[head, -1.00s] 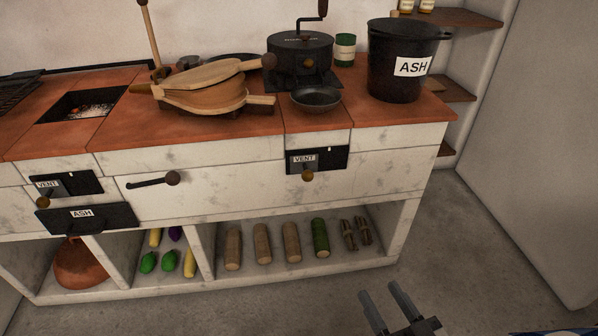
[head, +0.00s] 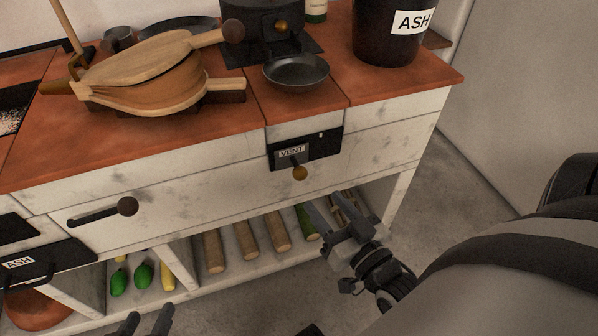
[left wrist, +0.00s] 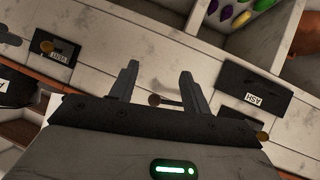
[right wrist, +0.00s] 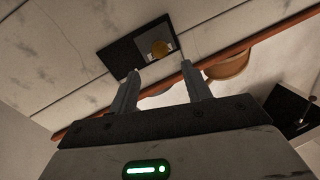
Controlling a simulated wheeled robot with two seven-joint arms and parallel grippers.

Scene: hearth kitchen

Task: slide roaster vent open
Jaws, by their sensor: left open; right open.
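The roaster vent (head: 305,150) is a black plate with a VENT label in the white counter front, below the small black pan. Its brass knob (head: 300,173) hangs at the lower middle of the plate. In the right wrist view the vent plate (right wrist: 125,50) and knob (right wrist: 160,48) lie just beyond the fingertips. My right gripper (head: 335,210) is open and empty, below the knob and apart from it. My left gripper (head: 147,320) is open and empty at the bottom edge, in front of the lower shelf. The left wrist view shows the vent (left wrist: 70,58) off to the left.
A lever with a dark knob (head: 127,206) sticks out left of the vent. A black ASH drawer (head: 45,262) is at lower left. The black roaster (head: 262,30), pan (head: 296,71), bellows (head: 150,75) and ASH bucket (head: 390,30) stand on the counter. Logs (head: 246,241) lie on the shelf.

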